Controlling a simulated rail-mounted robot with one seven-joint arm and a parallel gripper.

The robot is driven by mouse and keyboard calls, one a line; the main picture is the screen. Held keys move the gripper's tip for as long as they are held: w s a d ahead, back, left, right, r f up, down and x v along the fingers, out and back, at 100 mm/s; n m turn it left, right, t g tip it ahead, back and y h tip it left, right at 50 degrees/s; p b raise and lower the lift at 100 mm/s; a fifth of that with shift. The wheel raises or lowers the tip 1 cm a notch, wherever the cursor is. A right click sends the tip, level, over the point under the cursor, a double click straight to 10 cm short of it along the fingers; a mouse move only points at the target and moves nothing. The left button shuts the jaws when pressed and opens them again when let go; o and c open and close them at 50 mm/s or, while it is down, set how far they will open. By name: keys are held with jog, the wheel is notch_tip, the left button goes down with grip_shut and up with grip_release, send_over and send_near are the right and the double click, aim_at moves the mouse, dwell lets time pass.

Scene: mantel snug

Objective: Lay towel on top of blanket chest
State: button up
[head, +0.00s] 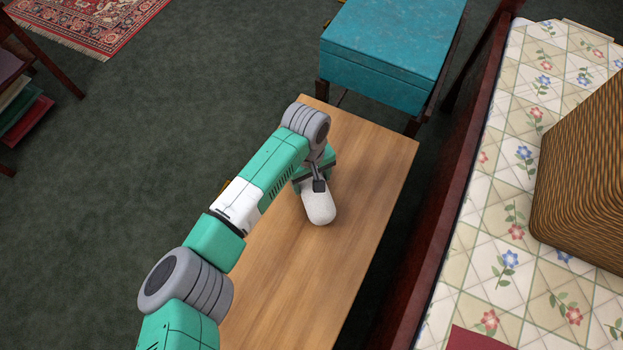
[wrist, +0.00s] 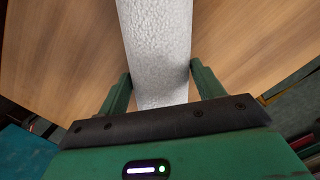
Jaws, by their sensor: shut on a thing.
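A rolled white towel (head: 319,204) is at my gripper (head: 318,186), over the wooden table. In the wrist view the towel (wrist: 158,45) runs up from between the two green fingers of my gripper (wrist: 163,88), which is shut on it. I cannot tell whether the towel touches the table top. The blanket chest (head: 390,45) is the teal box on dark legs at the top of the head view, beyond the table's far end. Its lid is closed and its top is bare.
The wooden table (head: 300,275) is otherwise clear. To the right is a bed with a floral quilt (head: 500,215) and a wicker basket (head: 590,180). A dark wooden rail (head: 440,200) edges the bed. A shelf with books (head: 22,105) stands at left.

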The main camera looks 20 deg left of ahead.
jog(key=shift+w, duration=0.1)
jog(key=o, duration=1.1)
jog(key=shift+f, duration=0.1)
jog(key=r+p, duration=0.2)
jog(key=r, duration=0.2)
jog(key=r+p, duration=0.1)
jog(key=r, duration=0.3)
jog(key=w+a+r+p, duration=0.1)
jog(key=r+p, duration=0.1)
jog(key=r, duration=0.2)
jog(key=shift+r+p, duration=0.15)
jog(key=shift+p, duration=0.15)
